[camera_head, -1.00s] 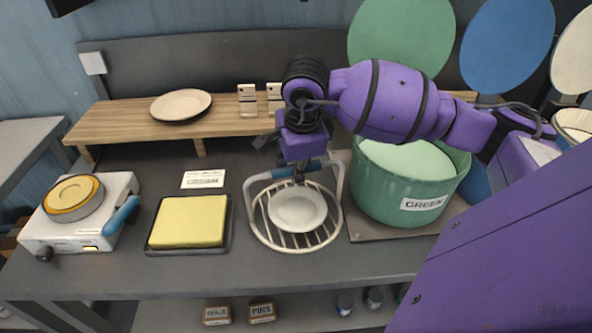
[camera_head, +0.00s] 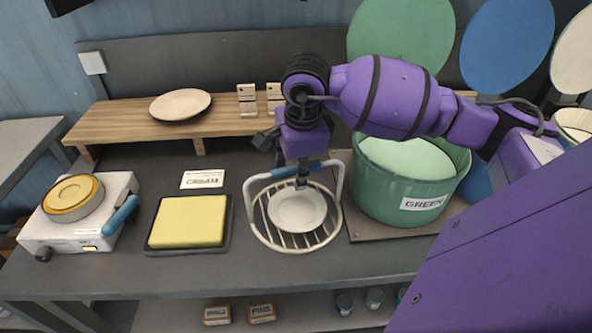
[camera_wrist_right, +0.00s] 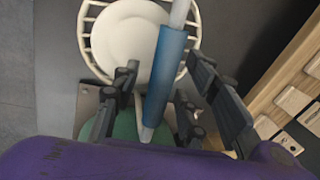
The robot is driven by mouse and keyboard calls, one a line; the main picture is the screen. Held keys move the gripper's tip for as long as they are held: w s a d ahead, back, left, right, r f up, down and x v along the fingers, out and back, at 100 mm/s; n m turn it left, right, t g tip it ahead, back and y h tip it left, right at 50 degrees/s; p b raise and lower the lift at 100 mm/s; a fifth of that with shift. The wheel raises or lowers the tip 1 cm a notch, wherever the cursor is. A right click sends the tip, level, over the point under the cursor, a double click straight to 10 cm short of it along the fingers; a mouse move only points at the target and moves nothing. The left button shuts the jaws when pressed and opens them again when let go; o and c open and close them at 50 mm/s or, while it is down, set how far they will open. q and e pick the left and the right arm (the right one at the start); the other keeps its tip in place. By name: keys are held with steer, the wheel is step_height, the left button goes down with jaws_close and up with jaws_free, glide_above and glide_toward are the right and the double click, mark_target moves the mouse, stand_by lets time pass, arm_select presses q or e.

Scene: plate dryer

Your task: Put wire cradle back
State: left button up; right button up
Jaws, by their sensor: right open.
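The wire cradle (camera_head: 256,229) is a pale round wire basket standing on the dark worktop, its bail handle raised with a blue grip (camera_head: 283,172). A white plate (camera_head: 297,209) lies in it. My right gripper (camera_head: 301,182) is above the back of the cradle, pointing down at the handle. In the right wrist view the fingers (camera_wrist_right: 163,88) are apart, with the blue grip (camera_wrist_right: 164,72) between them; contact is not visible. The cradle's white rim (camera_wrist_right: 84,38) and the plate show beyond. My left gripper is not in view.
A green pot (camera_head: 385,200) labelled GREEN stands close on the right. A black tray (camera_head: 149,249) with a yellow slab and a hot plate (camera_head: 62,231) are on the left. A wooden shelf (camera_head: 135,125) runs behind. The worktop in front of the cradle is clear.

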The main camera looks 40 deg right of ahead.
steer(key=v, duration=1.1)
steer(key=shift+r, duration=0.15)
